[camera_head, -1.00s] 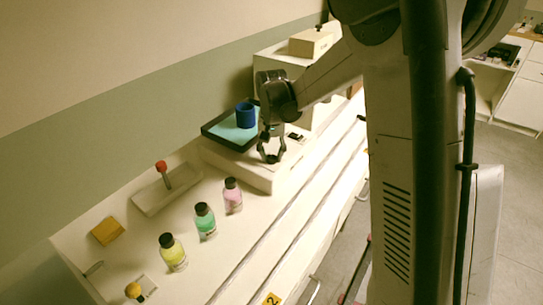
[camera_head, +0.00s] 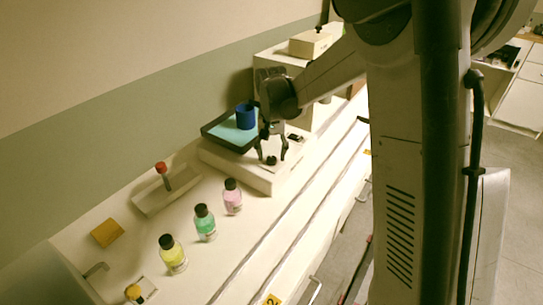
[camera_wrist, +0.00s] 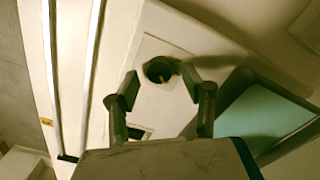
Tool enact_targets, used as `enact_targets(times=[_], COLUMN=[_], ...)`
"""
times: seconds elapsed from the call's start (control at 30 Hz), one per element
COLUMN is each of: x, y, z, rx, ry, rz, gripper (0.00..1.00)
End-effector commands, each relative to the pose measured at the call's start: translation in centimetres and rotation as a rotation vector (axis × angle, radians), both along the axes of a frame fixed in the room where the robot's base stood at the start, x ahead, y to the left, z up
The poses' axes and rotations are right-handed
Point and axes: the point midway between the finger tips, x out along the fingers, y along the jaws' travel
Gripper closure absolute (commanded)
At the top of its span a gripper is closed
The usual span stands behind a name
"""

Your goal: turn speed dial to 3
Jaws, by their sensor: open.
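The speed dial (camera_head: 271,160) is a small dark round knob on the front part of a pale, low machine (camera_head: 262,181). It also shows in the wrist view as a dark round knob (camera_wrist: 160,70) on a pale panel; I cannot read its setting. My gripper (camera_head: 271,153) points down at the machine, with its fingers apart on either side of the knob. In the wrist view the open fingertips (camera_wrist: 160,78) flank the knob with gaps visible; I cannot tell their exact height. A small dark display (camera_head: 296,138) lies beside the knob.
Pink (camera_head: 233,198), green (camera_head: 205,224) and yellow (camera_head: 172,256) bottles stand on the bench at left. A larger pale box (camera_head: 270,60) stands behind.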

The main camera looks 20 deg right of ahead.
Motion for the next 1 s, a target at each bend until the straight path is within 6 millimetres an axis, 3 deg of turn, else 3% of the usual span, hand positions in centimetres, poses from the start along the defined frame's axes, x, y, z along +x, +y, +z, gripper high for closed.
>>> enact_targets(times=[0.5,0.7,1.0], x=[0.0,0.0,0.0], y=[0.0,0.0,0.0], z=[9.3,10.7,10.9], rx=[0.000,0.000,0.000], ry=[0.000,0.000,0.000], rz=[0.000,0.000,0.000], gripper=[0.56,0.56,0.56])
